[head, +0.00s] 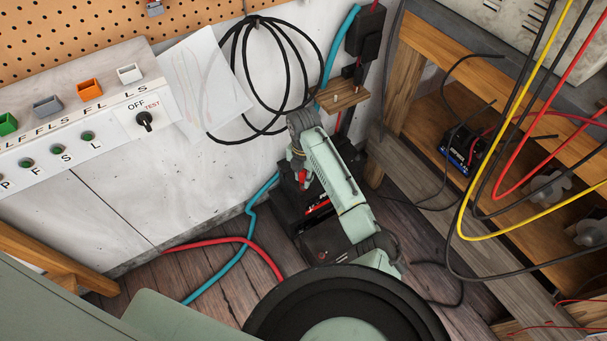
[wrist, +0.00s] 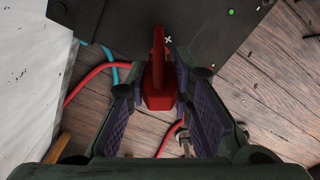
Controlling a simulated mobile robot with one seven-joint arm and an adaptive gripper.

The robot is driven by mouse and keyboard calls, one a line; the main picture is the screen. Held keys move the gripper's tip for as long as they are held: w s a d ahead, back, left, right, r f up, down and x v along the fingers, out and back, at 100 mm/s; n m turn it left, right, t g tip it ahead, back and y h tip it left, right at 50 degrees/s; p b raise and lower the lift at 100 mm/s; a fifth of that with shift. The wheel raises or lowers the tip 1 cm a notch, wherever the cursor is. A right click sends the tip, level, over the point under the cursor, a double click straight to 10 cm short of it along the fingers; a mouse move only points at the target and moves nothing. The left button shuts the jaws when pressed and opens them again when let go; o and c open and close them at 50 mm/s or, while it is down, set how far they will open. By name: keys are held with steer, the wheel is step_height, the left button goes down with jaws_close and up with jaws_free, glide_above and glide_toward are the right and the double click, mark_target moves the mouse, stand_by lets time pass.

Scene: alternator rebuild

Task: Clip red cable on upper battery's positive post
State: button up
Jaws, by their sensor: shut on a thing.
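A red clamp (wrist: 158,92) stands between the two fingers of my gripper (wrist: 157,78) in the wrist view. The fingers are shut on it. Its nose reaches over the edge of a dark battery top (wrist: 120,22), near a white plus mark (wrist: 168,39). The post is hidden behind the clamp, so I cannot tell whether they touch. In the head view the clamp (head: 303,175) shows as a small red spot beside my arm, over the black upper battery (head: 289,207); my arm covers much of it. A red cable (head: 215,243) runs across the floor.
A lower black battery (head: 328,242) sits in front. A teal cable (head: 238,256) crosses the red one on the floor. A small wooden shelf (head: 343,97) and coiled black cable (head: 283,70) are on the wall behind. Yellow, red and black wires hang at right before a wooden bench (head: 425,48).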

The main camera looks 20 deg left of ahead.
steer(key=shift+f, duration=0.25)
steer(key=o, duration=0.9)
step_height(320, 180, up, 9)
steer(key=p, duration=0.7)
steer(key=shift+f, duration=0.15)
steer(key=shift+f, duration=0.1)
